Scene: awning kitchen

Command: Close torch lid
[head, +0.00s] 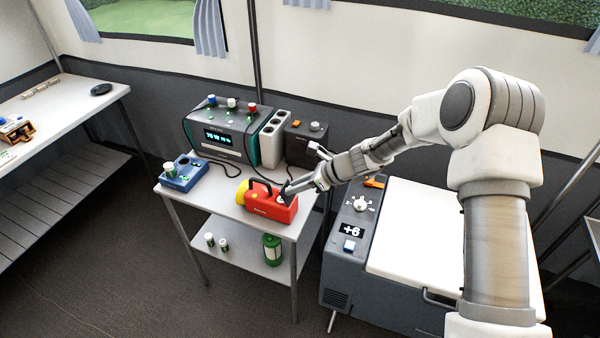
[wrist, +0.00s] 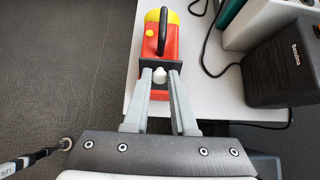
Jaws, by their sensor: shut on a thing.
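The torch (head: 270,208) is a red lantern with a yellow head and a dark handle. It lies on the small grey table, near its front right edge. It also shows in the wrist view (wrist: 170,45), with its yellow end away from me. My gripper (head: 289,193) is at the rear end of the torch. In the wrist view its two fingers (wrist: 160,78) are on either side of a small white knob (wrist: 160,74) at the torch's rear end and are shut on it. Part of the torch's rear is hidden by the fingers, and I cannot tell the lid's exact position.
Behind the torch stand a teal power unit (head: 219,137), a white socket strip (head: 272,138) and a dark speaker (wrist: 285,62). A blue box (head: 184,177) sits at the table's left. A cooler (head: 410,235) stands on the right. A green lantern (head: 272,250) is on the lower shelf.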

